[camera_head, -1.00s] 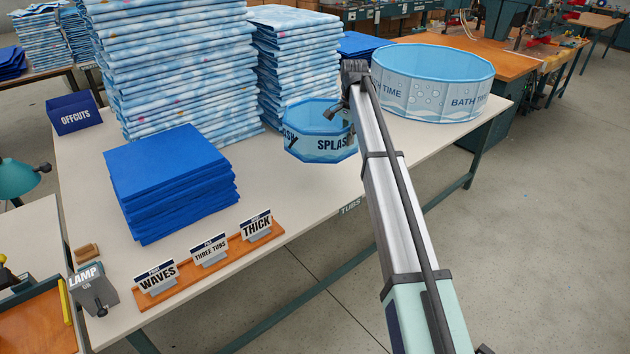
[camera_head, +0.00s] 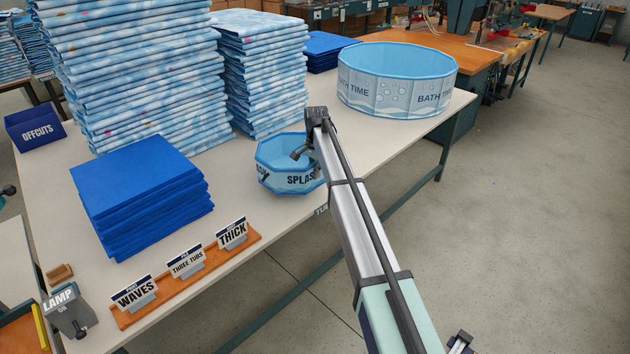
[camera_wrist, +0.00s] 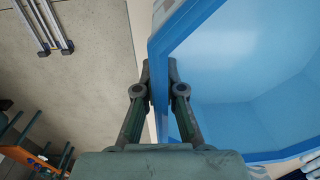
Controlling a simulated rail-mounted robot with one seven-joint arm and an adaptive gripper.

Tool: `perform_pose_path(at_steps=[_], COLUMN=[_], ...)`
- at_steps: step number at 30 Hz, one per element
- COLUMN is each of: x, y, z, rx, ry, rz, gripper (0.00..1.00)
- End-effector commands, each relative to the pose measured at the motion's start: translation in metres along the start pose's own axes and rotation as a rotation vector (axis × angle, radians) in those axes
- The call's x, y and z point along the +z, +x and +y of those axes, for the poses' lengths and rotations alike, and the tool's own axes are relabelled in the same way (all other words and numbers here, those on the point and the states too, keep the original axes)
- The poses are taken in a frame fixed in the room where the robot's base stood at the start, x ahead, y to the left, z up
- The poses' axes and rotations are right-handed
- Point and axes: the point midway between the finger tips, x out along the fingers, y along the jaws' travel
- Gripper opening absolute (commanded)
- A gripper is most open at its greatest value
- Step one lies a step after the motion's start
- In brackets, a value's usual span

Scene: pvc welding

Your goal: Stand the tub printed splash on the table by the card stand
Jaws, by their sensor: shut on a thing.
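The small blue tub printed SPLASH (camera_head: 280,180) is upright near the front edge of the table (camera_head: 275,218), right of the THICK card. My gripper (camera_head: 303,155) is shut on the right side of its wall. In the wrist view my gripper (camera_wrist: 160,78) pinches the light-blue tub's rim (camera_wrist: 157,52), one finger on each side. Whether the tub's base touches the tabletop I cannot tell. The card stand (camera_head: 220,258) is an orange wooden strip holding cards WAVES, THREE TUBS and THICK, left of the tub. My arm hides the tub's right edge.
A stack of dark blue sheets (camera_head: 145,195) lies behind the card stand. Tall patterned stacks (camera_head: 130,70) stand behind the tub. A large BATH TIME tub (camera_head: 390,95) stands at the far right end. Bare tabletop lies between the blue stack, the cards and the tub.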

Motion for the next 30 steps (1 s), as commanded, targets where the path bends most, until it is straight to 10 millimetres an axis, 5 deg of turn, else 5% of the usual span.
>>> perform_pose_path(at_steps=[15,25,28,30], x=[0.0,0.0,0.0,0.0], y=[0.044,0.047,0.048,0.048], z=[0.001,0.001,0.001,0.001], rx=[-0.002,-0.002,0.0,0.0], ry=[0.0,0.0,0.0,0.0], rz=[0.0,0.0,0.0,0.0], gripper=[0.0,0.0,0.32,0.32])
